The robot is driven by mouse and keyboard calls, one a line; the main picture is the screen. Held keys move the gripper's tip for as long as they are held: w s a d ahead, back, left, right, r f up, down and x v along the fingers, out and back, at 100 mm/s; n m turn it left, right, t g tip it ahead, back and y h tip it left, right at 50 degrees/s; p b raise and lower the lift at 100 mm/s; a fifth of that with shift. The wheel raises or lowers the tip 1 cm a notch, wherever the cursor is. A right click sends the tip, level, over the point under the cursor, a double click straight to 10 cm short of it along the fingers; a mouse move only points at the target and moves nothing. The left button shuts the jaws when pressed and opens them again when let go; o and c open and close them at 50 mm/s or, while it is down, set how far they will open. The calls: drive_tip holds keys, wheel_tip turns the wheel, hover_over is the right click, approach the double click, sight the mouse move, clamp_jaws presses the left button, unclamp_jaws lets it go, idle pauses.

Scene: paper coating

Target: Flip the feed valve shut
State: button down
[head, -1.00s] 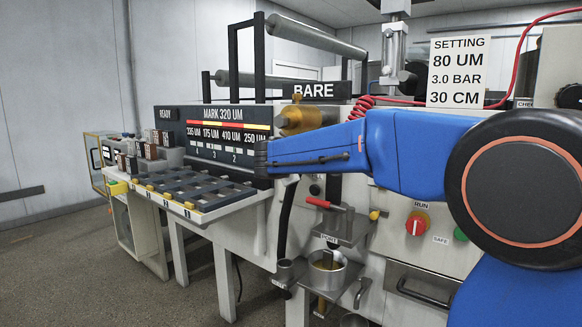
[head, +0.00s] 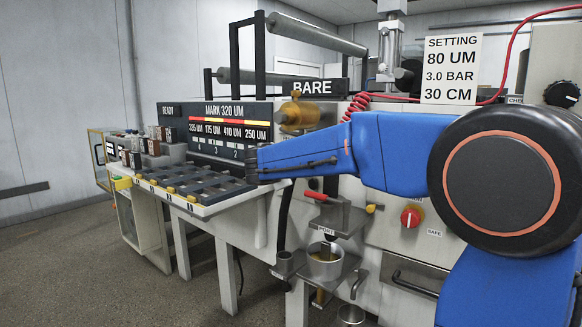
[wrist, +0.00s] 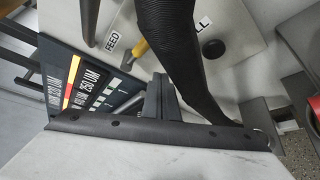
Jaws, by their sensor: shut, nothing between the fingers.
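In the head view my gripper (head: 252,165) is at the display's lower right; the valve is not clearly visible there.
The display panel (head: 228,110) and slotted tray (head: 205,203) are close to my gripper. A brass fitting (head: 299,114) sits above my arm. A red-handled lever (head: 314,195), a metal pot (head: 325,264) and a red knob (head: 411,217) are below and right.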

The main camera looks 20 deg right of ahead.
drive_tip(key=s+a+r, duration=0.3)
drive_tip(key=a, duration=0.2)
drive_tip(key=shift+s+r, duration=0.15)
drive_tip(key=shift+s, duration=0.15)
drive_tip(key=shift+s+a, duration=0.1)
